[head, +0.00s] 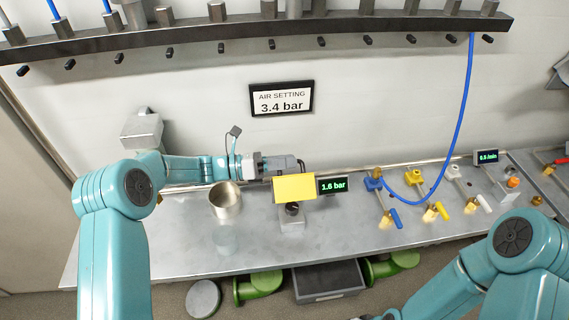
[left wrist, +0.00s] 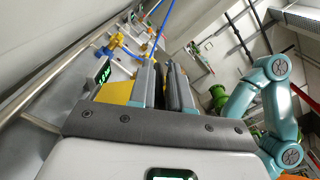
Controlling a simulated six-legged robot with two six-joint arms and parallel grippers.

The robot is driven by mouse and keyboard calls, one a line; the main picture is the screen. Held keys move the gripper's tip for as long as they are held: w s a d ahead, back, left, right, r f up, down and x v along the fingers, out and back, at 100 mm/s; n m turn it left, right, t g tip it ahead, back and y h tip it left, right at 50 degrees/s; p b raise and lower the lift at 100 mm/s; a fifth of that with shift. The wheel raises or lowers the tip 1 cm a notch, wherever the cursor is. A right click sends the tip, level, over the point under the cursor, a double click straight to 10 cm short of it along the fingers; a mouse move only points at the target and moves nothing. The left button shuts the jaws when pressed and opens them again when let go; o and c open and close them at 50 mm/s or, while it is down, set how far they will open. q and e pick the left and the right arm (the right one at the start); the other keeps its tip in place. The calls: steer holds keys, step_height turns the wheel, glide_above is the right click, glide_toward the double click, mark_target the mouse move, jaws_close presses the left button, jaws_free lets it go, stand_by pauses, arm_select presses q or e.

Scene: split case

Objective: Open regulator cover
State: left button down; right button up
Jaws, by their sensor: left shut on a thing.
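The yellow regulator cover (head: 294,187) sits over the regulator, with its flat face toward the head camera. The dark regulator knob (head: 292,208) shows just below the cover's lower edge, above the grey regulator base (head: 291,224). My left gripper (head: 299,165) comes in from the left and is shut on the cover at its far edge. In the left wrist view its two fingers (left wrist: 163,85) stand close together, with part of the yellow cover beside them. The exact contact is hidden. My right arm shows at lower right; its gripper is out of view.
A green display (head: 333,185) reading 1.6 bar stands right of the cover. A wall sign (head: 282,98) reads 3.4 bar. A metal cup (head: 225,200) stands left, under my left arm. Several coloured valves and a blue hose (head: 462,110) are to the right. The front bench is clear.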

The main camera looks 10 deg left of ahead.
arm_select(q)
steer(key=shift+f, duration=0.1)
steer(key=c, duration=1.4)
jaws_free()
steer(key=shift+o, duration=1.2)
steer(key=shift+w+f, duration=0.1)
steer(key=shift+w, duration=0.15)
steer(key=b+v, duration=0.2)
steer(key=v, duration=0.5)
steer(key=shift+a, duration=0.2)
